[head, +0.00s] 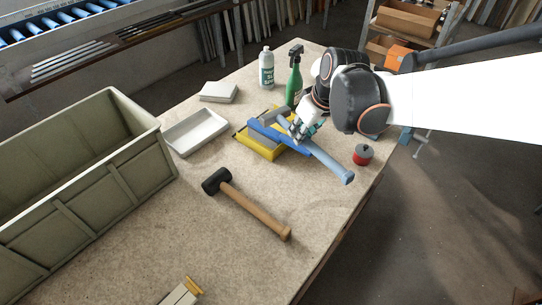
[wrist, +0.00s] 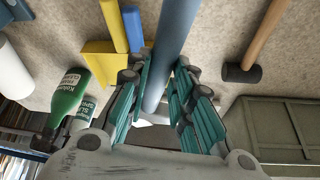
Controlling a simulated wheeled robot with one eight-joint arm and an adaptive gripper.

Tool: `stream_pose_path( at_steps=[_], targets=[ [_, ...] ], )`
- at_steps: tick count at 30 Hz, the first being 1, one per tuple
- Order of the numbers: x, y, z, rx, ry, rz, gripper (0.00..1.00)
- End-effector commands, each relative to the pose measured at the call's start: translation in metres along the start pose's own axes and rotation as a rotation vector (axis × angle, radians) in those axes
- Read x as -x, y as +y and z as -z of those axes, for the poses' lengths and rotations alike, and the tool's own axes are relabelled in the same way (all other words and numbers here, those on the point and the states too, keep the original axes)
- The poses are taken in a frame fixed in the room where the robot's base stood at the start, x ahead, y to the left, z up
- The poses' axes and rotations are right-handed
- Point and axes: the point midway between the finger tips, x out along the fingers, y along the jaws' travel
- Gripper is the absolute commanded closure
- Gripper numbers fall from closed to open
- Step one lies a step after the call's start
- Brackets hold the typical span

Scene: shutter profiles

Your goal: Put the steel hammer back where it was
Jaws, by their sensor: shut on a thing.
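The steel hammer (head: 330,163) has a grey head and a long blue-grey handle, its end pointing to the lower right in the head view. My gripper (head: 301,130) is shut around the handle, near the head. In the wrist view the handle (wrist: 176,40) runs between the teal finger pads of my gripper (wrist: 160,92). The hammer is over or beside a yellow item (head: 262,151) and a blue bar-like item (head: 268,133) on the table. Whether it touches them I cannot tell. Part of the hammer is hidden by my fingers.
A black-headed mallet (head: 259,212) lies in front on the table (head: 170,235). A red tin (head: 363,154) stands right of the hammer. A green spray bottle (head: 294,80) and white bottle (head: 266,68) stand behind. A white tray (head: 196,138) and large green crate (head: 75,215) are left.

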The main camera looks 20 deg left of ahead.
Motion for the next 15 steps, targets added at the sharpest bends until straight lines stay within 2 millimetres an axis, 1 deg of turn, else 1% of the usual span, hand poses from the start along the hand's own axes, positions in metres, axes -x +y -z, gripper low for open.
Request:
stream_pose_path(
  at_steps=[1,3,6,9,11,14,15],
  targets=[
    [0.01,-0.031,0.016,0.068,0.003,0.027,1.0],
    [0.015,-0.052,0.03,0.128,0.007,0.05,1.0],
    [0.019,-0.073,0.044,0.189,0.011,0.074,1.0],
    [0.02,-0.084,0.051,0.224,0.013,0.086,1.0],
    [0.016,-0.088,0.052,0.233,0.014,0.09,1.0],
    [0.001,-0.089,0.046,0.238,0.015,0.091,1.0],
    [-0.008,-0.09,0.043,0.238,0.015,0.091,1.0]
  ],
)
